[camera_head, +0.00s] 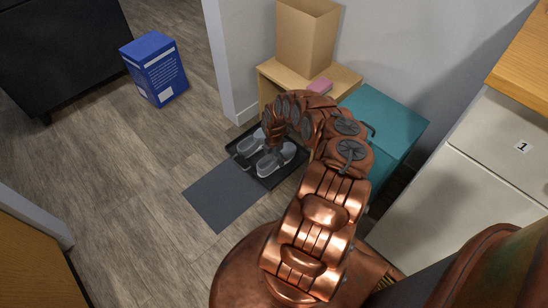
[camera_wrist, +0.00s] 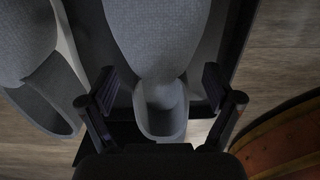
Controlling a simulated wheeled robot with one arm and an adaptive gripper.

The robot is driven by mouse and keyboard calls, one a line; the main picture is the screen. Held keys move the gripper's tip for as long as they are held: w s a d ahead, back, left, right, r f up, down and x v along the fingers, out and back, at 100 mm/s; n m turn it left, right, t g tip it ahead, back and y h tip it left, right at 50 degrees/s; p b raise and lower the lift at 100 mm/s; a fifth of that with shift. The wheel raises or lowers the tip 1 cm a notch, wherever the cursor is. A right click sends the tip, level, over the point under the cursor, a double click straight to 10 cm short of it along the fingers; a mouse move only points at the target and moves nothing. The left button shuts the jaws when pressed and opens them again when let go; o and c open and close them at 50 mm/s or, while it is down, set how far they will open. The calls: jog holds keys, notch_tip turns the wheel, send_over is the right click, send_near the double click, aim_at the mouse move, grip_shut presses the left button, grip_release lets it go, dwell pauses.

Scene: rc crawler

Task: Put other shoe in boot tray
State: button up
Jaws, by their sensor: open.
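The black boot tray (camera_head: 267,187) lies on the floor beside a dark mat, and its dark rim also shows in the wrist view (camera_wrist: 236,45). Two grey shoes are at the tray side by side: one at the left (camera_head: 249,144) and one at the right (camera_head: 276,159). In the wrist view, one shoe (camera_wrist: 160,50) lies between the spread fingers of my gripper (camera_wrist: 160,88), with its heel opening toward me. The other shoe (camera_wrist: 35,75) is at the left, outside the fingers. My gripper is open above the tray. In the head view its fingertips are hard to make out.
A dark mat (camera_head: 224,195) adjoins the tray. Behind stand a low wooden table (camera_head: 345,78) with a cardboard box (camera_head: 305,38) and a pink item (camera_head: 320,85), and a teal box (camera_head: 395,120). A blue box (camera_head: 155,70) stands far left. The floor left is clear.

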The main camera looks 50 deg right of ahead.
jog(key=s+d+r+m+g+h+p, duration=0.1)
jog(key=s+d+r+m+g+p, duration=0.15)
jog(key=r, duration=1.15)
jog(key=s+d+r+m+g+h+p, duration=0.1)
jog(key=s+r+m+h+p, duration=0.15)
jog(key=r, duration=1.25)
jog(key=s+a+r+m, duration=0.1)
jog(key=a+r+m, duration=0.2)
jog(key=a+r, duration=0.35)
jog(key=s+a+r+m, duration=0.2)
jog(key=a+r+m, duration=0.1)
jog(key=r, duration=0.7)
jog(key=s+a+r+m+y, duration=0.1)
jog(key=s+a+r+m, duration=0.1)
jog(key=s+a+r, duration=0.45)
jog(key=s+a+r+m+y, duration=0.1)
jog(key=a+r+m, duration=0.25)
jog(key=a, duration=0.55)
jog(key=s+a+r, duration=0.2)
jog(key=s+a, duration=0.5)
jog(key=a, duration=0.1)
jog(key=s+a+r+m+y, duration=0.1)
jog(key=s+a, duration=0.7)
jog(key=shift+r+b, duration=0.3)
jog(key=shift+r, duration=0.1)
